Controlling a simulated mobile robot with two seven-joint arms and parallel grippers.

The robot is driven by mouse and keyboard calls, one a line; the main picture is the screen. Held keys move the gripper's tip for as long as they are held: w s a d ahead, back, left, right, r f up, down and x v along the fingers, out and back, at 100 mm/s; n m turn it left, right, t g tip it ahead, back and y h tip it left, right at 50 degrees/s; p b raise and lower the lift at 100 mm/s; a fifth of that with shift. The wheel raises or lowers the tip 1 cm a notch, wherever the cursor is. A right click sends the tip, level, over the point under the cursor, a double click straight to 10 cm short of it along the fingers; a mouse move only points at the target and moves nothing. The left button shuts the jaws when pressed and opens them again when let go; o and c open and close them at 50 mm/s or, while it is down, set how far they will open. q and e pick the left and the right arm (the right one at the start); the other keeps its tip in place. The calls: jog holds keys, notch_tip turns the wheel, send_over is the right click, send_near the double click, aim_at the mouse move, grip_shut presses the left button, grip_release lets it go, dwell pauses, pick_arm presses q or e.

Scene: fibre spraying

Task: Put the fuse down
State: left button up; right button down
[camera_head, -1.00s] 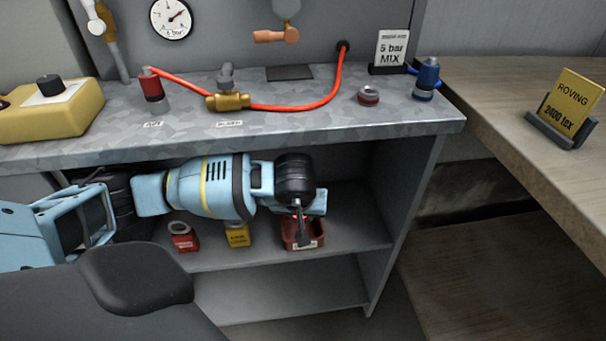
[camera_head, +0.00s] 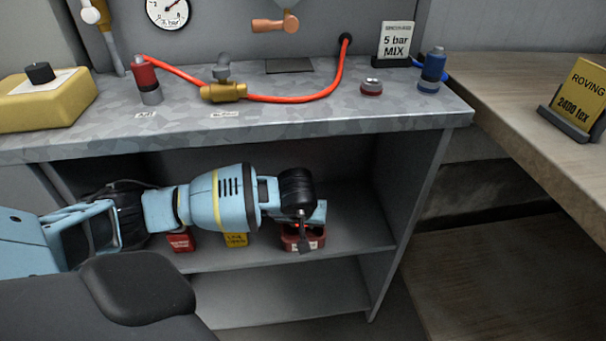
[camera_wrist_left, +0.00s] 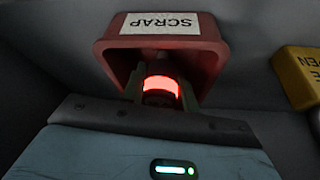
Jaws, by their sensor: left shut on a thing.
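My left gripper (camera_head: 303,238) reaches into the shelf under the grey bench and is at the red scrap bin (camera_head: 289,244). In the left wrist view the gripper (camera_wrist_left: 161,92) is shut on the fuse (camera_wrist_left: 161,84), a dark-red piece with a glowing red band. The fuse is in front of or within the mouth of the bin, marked SCRAP (camera_wrist_left: 110,55); whether it touches the bin floor I cannot tell. In the head view only a small red glow of the fuse shows. My right gripper is not in view.
A yellow bin (camera_head: 235,240) and another red bin (camera_head: 180,242) stand left of the scrap bin on the same shelf (camera_head: 350,240). The bench top (camera_head: 300,118) is close above my arm. The shelf's right wall (camera_head: 420,190) is beyond the scrap bin.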

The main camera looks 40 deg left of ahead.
pick_arm(q)
jog(key=shift+r, duration=0.1)
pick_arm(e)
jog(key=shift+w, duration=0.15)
pick_arm(q)
jog(key=shift+f, duration=0.2)
jog(key=o, duration=0.8)
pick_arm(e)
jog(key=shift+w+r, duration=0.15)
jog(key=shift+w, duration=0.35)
